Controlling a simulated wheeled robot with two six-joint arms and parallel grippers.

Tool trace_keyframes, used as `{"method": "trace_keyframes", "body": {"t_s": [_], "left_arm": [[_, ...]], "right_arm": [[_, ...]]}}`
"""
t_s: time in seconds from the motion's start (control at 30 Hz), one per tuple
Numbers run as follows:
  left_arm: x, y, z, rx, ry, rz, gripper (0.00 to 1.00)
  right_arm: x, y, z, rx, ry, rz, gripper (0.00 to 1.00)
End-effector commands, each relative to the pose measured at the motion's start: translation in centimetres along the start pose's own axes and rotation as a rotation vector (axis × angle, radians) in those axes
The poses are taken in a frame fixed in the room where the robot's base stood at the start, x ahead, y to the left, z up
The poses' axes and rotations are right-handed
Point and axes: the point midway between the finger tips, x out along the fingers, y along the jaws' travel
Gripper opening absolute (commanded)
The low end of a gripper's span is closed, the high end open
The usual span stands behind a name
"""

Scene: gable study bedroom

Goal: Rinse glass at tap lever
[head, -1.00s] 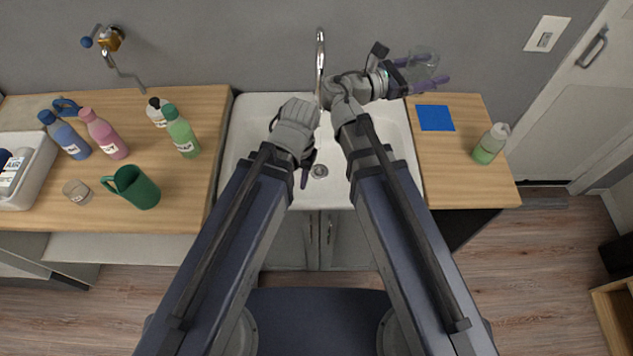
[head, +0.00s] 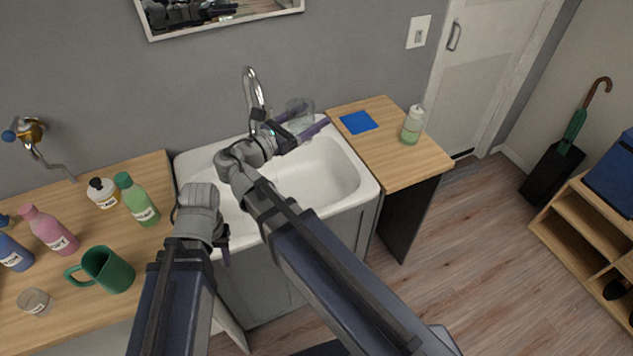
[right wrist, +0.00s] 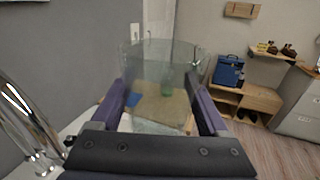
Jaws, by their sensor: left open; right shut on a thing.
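A clear glass (head: 299,108) is held between the purple fingers of my right gripper (head: 314,122), above the back right of the white sink (head: 345,172). It also shows in the right wrist view (right wrist: 160,75), mouth facing away and seemingly empty. The chrome tap (head: 252,90) stands behind the basin, left of the glass and apart from it; part of it shows in the right wrist view (right wrist: 25,120).
The left counter (head: 150,185) holds a green mug (head: 108,270), a small glass jar (head: 34,301) and several bottles, including a green bottle (head: 138,200). The right counter (head: 395,160) has a blue cloth (head: 358,123) and a pump bottle (head: 412,125). A mirror (head: 215,12) hangs above.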

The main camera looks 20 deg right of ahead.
Motion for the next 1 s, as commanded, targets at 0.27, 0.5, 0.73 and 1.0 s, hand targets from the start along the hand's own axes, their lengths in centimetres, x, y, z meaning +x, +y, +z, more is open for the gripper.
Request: {"method": "trace_keyframes", "body": {"t_s": [0.27,0.5,0.73,1.0], "left_arm": [[9.1,0.9,-0.5,0.000,0.000,0.000,0.44],[16.4,1.6,-0.9,0.000,0.000,0.000,0.44],[21.0,2.0,-1.2,0.000,0.000,0.000,0.44],[21.2,2.0,-1.2,0.000,0.000,0.000,0.44]], "right_arm": [[0.8,-0.8,-9.1,0.000,0.000,0.008,0.09],[1.6,-1.5,-16.4,0.000,0.000,0.017,0.09],[2.1,-1.9,-21.1,0.000,0.000,0.025,0.09],[2.2,-1.9,-21.3,0.000,0.001,0.027,0.09]]}}
